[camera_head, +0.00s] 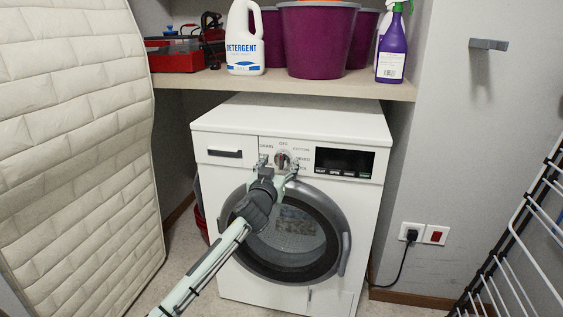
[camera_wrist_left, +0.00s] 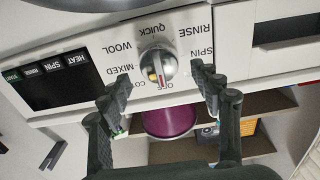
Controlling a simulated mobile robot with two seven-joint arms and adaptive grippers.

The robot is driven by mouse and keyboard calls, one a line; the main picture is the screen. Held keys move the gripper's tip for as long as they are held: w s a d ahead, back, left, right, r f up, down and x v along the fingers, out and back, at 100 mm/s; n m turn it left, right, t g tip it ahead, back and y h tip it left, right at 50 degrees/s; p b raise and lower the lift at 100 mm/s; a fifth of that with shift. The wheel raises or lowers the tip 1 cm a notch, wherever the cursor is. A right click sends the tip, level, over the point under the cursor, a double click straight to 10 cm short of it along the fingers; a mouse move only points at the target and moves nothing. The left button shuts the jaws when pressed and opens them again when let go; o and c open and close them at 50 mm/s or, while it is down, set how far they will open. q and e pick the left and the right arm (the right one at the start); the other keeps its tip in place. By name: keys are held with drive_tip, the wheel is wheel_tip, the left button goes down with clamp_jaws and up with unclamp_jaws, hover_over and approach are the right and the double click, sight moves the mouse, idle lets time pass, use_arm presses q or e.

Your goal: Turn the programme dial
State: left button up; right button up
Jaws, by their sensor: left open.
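The programme dial (camera_head: 283,158) is a round silver knob on the white washing machine's (camera_head: 310,121) front panel. In the left wrist view, which is upside down, the dial (camera_wrist_left: 157,66) shows a raised grip with a red mark on the side towards the OFF label. Labels such as QUICK, WOOL, MIXED, RINSE and SPIN surround it. My left gripper (camera_head: 278,165) is open in front of the panel, and it also shows in the wrist view (camera_wrist_left: 162,78). Its fingers stand apart on either side of the dial; I cannot tell whether they touch it. My right gripper is not in view.
A dark display (camera_head: 344,162) is right of the dial and a drawer handle (camera_head: 225,153) left. A shelf (camera_head: 290,86) above holds detergent (camera_head: 245,45), purple buckets (camera_head: 317,40) and a spray bottle (camera_head: 391,48). A mattress (camera_head: 75,150) leans left; a drying rack (camera_head: 515,240) stands right.

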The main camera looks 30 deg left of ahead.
use_arm(q)
drive_tip(key=shift+x, duration=0.95)
drive_tip(key=c, duration=1.1)
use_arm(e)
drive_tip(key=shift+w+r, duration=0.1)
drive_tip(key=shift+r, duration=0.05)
use_arm(q)
drive_tip(key=shift+c, duration=0.2)
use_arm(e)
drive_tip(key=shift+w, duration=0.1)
use_arm(q)
drive_tip(key=m+p, duration=0.1)
drive_tip(key=m, duration=0.2)
drive_tip(key=shift+d+m, duration=0.1)
drive_tip(key=shift+m, duration=0.3)
drive_tip(key=m+p, duration=0.1)
drive_tip(key=m, duration=0.2)
drive_tip(key=shift+m, duration=0.3)
drive_tip(key=shift+d+f+m, duration=0.1)
drive_tip(key=shift+m, duration=0.6)
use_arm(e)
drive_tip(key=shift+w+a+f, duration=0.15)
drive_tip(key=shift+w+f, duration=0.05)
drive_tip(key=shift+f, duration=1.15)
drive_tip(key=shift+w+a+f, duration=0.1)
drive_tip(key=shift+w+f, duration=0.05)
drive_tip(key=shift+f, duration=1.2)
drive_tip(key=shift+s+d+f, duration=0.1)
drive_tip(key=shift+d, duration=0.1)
